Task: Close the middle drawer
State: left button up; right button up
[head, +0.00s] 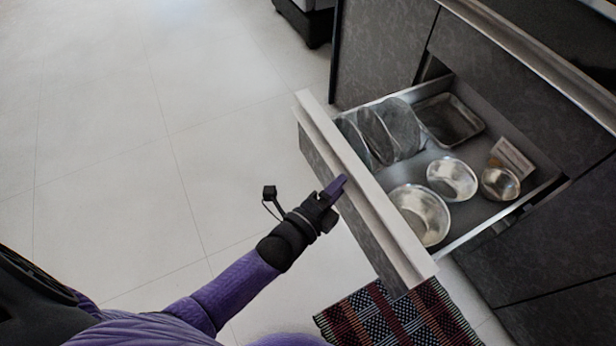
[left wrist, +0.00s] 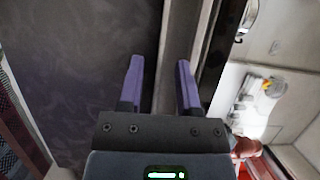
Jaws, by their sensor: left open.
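The middle drawer (head: 362,180) is pulled far out of the dark grey cabinet, with its pale top edge running diagonally. It holds several metal bowls, a tray and upright grey lids or plates. My left gripper (head: 335,188) is at the outer side of the drawer front, near the middle of its top edge. In the left wrist view my left gripper (left wrist: 160,85) is open, its two purple fingers apart with the drawer's edge strip (left wrist: 172,50) beyond them. Nothing shows held between them. I cannot tell whether the fingers touch the drawer. My right gripper does not show.
The cabinet face (head: 385,50) stands behind the drawer, with a pale-edged drawer or counter strip (head: 540,60) above it. A dark patterned rug (head: 400,325) lies on the floor below. The tiled floor (head: 110,130) to the left is clear.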

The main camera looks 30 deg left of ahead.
pick_arm(q)
jog(key=a+p+v, duration=0.1)
jog(key=p+v, duration=0.3)
jog(key=v, duration=0.9)
jog(key=shift+a, duration=0.4)
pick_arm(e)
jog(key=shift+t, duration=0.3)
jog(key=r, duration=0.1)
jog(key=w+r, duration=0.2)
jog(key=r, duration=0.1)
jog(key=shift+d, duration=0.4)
pick_arm(q)
jog(key=shift+s, duration=0.1)
